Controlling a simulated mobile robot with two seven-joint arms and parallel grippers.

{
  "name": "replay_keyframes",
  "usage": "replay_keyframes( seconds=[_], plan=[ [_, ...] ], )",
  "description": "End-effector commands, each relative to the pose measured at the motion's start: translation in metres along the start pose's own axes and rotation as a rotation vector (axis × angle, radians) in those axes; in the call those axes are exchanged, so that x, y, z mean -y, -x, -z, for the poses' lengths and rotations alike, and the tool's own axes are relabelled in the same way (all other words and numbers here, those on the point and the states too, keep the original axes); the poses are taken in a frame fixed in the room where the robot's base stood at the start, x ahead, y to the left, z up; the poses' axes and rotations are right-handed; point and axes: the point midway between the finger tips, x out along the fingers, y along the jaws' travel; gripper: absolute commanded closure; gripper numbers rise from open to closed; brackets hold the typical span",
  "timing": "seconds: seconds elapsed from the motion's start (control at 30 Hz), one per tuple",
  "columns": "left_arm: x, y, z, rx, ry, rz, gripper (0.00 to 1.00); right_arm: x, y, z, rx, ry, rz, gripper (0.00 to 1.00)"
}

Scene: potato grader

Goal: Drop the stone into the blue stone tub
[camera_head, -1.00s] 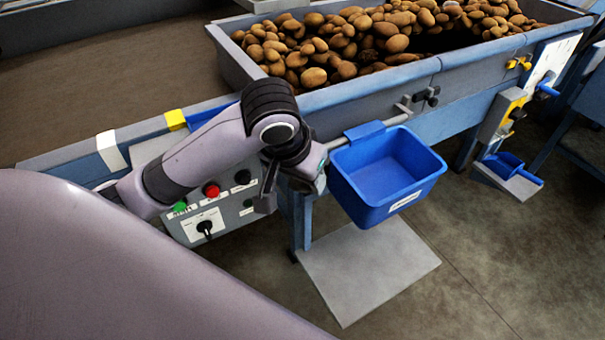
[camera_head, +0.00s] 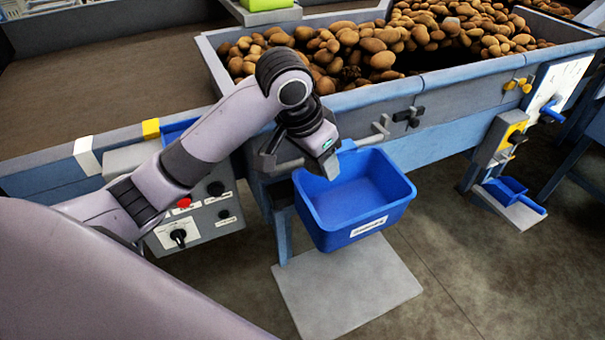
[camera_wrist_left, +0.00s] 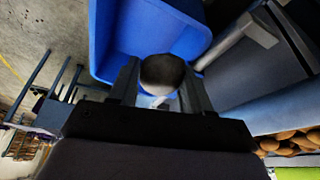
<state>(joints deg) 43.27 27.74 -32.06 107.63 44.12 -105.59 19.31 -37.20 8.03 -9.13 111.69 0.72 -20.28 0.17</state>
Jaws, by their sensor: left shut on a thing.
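The blue stone tub (camera_head: 352,205) is an open bin with a white label on its front, hung at the side of the grader. My left gripper (camera_head: 297,163) is at the tub's back left rim in the head view. In the left wrist view my left gripper (camera_wrist_left: 160,88) is shut on a dark, rounded stone (camera_wrist_left: 162,72), held between its two fingers. The blue tub (camera_wrist_left: 125,35) shows behind the stone there. The stone cannot be made out in the head view. How high it is above the tub is hard to tell. My right gripper is not in view.
A long trough (camera_head: 350,98) full of potatoes (camera_head: 370,50) stands behind the tub. A control panel (camera_head: 200,215) with knobs and a red button is left of the tub, partly behind my arm. A grey plate (camera_head: 350,290) lies on the floor below.

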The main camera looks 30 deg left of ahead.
Motion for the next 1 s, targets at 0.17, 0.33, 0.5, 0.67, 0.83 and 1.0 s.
replay_keyframes(
  seconds=[0.17, 0.33, 0.5, 0.67, 0.83, 1.0],
  plan=[
    [-0.002, 0.008, 0.041, -0.009, -0.199, -0.085, 0.86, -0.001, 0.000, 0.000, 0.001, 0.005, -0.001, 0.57],
    [-0.005, 0.013, 0.062, -0.020, -0.328, -0.137, 0.86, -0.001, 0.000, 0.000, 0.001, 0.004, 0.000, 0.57],
    [-0.007, 0.013, 0.069, -0.024, -0.380, -0.158, 0.86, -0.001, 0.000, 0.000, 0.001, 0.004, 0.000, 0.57],
    [-0.007, 0.000, 0.063, -0.022, -0.383, -0.161, 0.86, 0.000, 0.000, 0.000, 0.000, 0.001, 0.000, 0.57],
    [-0.007, -0.019, 0.056, -0.022, -0.382, -0.159, 0.86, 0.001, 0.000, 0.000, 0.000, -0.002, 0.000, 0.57],
    [-0.007, -0.033, 0.050, -0.023, -0.382, -0.159, 0.87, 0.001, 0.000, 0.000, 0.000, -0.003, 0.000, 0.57]
  ],
)
